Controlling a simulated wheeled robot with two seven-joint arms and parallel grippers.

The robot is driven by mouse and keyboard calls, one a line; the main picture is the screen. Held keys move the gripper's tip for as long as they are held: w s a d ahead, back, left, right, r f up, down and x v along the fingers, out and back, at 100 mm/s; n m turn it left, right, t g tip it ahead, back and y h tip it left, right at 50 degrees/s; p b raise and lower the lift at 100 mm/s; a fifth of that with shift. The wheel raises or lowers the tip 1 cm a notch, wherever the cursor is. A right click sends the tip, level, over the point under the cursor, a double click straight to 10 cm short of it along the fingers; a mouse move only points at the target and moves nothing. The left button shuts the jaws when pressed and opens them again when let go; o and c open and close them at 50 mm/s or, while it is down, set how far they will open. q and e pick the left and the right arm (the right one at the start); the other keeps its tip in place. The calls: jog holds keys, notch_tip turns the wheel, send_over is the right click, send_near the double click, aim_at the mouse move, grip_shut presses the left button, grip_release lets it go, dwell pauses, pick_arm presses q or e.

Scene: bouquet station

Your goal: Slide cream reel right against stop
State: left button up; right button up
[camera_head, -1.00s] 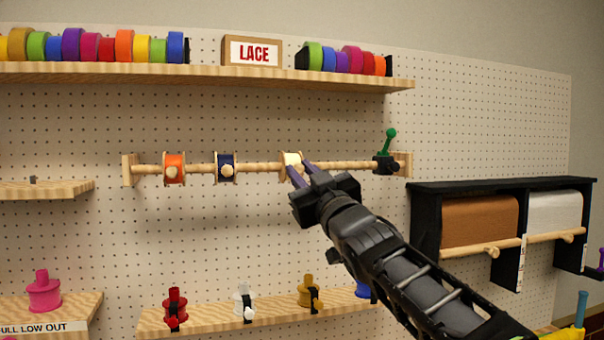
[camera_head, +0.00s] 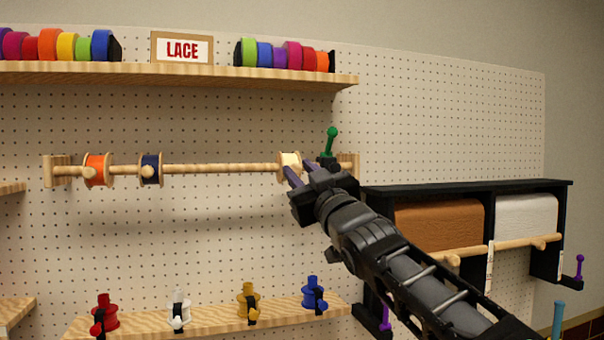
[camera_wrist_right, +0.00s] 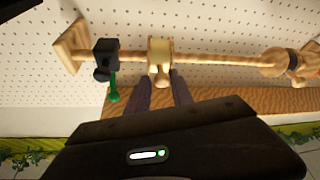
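The cream reel (camera_head: 290,161) sits on the wooden rod (camera_head: 220,168), toward its right end. The stop, a black block (camera_head: 326,164) with a green handle (camera_head: 332,141), is on the rod to the reel's right. The wrist view, where the sides are reversed, shows a short bare stretch of rod between the stop (camera_wrist_right: 104,54) and the cream reel (camera_wrist_right: 160,50). My right gripper (camera_head: 298,173) reaches up from below with its purple fingers at the two sides of the reel and its front knob, and appears shut on the reel. My left gripper is not in view.
An orange reel (camera_head: 97,169) and a navy reel (camera_head: 150,169) are on the rod's left part. A shelf (camera_head: 180,76) with coloured rolls runs above. A lower shelf (camera_head: 210,322) holds several spools. A black roll holder (camera_head: 377,225) stands at the right.

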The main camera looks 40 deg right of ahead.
jog(key=shift+o, duration=1.3)
jog(key=shift+s+a+f+b, duration=0.15)
jog(key=shift+s+f+b, duration=0.15)
jog(key=shift+s, duration=0.25)
jog(key=b+v, duration=0.2)
jog(key=v, duration=0.4)
jog(key=shift+s, duration=0.25)
